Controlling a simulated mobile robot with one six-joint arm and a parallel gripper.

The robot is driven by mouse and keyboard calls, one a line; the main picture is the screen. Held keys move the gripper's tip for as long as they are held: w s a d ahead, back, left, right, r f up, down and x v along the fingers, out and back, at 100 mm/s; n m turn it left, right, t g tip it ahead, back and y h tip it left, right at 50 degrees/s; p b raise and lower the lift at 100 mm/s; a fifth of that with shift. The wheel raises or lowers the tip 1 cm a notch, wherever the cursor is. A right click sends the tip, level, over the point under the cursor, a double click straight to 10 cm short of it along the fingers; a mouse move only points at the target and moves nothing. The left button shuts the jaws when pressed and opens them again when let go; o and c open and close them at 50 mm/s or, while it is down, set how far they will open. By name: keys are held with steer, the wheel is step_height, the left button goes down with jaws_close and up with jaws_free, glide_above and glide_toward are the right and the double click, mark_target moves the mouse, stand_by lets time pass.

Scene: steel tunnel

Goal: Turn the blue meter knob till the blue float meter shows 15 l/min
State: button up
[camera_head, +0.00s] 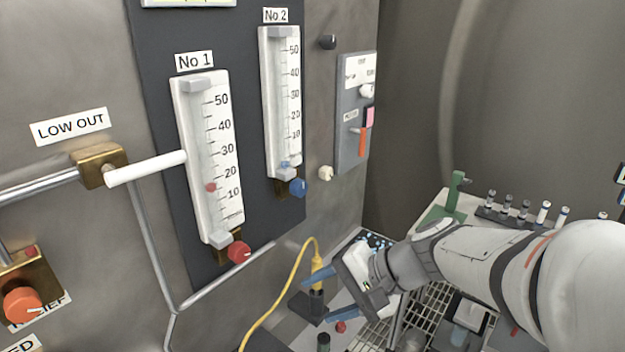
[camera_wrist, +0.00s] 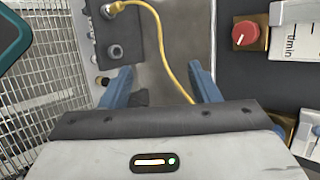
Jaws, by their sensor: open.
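The blue float meter is the No 2 tube (camera_head: 281,105) on the dark panel in the head view. Its small blue float (camera_head: 285,165) sits near the bottom, below the 10 mark. The blue meter knob (camera_head: 297,187) is at the tube's lower end, and I cannot read its angle. My gripper (camera_head: 316,298) is open and empty, below and to the right of the blue knob and apart from it. In the wrist view my two blue fingers (camera_wrist: 160,72) are spread with nothing held between them.
The No 1 meter (camera_head: 208,155) has a red float near 13 and a red knob (camera_head: 239,252), also in the wrist view (camera_wrist: 250,35). A white lever (camera_head: 146,168) crosses toward it. A yellow cable (camera_head: 290,285) hangs near my gripper. A grey switch box (camera_head: 355,115) is right.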

steer(key=w+r+m+t+y, duration=0.3)
steer(key=w+r, duration=0.1)
steer(key=w, duration=0.2)
steer(key=m+t+y, duration=0.2)
steer(key=m+t, duration=0.3)
glide_toward(303, 189)
steer(key=a, duration=0.1)
steer(key=p+x, duration=0.2)
steer(key=x, duration=0.5)
steer(key=shift+w+a, duration=0.15)
steer(key=shift+w, duration=0.3)
steer(key=shift+c, duration=0.3)
steer(key=c, duration=0.9)
steer(key=shift+d+f, duration=0.1)
steer(key=shift+d, duration=0.2)
steer(key=shift+c, duration=0.2)
steer(key=shift+s+a+m, duration=0.1)
steer(key=shift+a+m, duration=0.05)
steer(key=shift+m, duration=0.15)
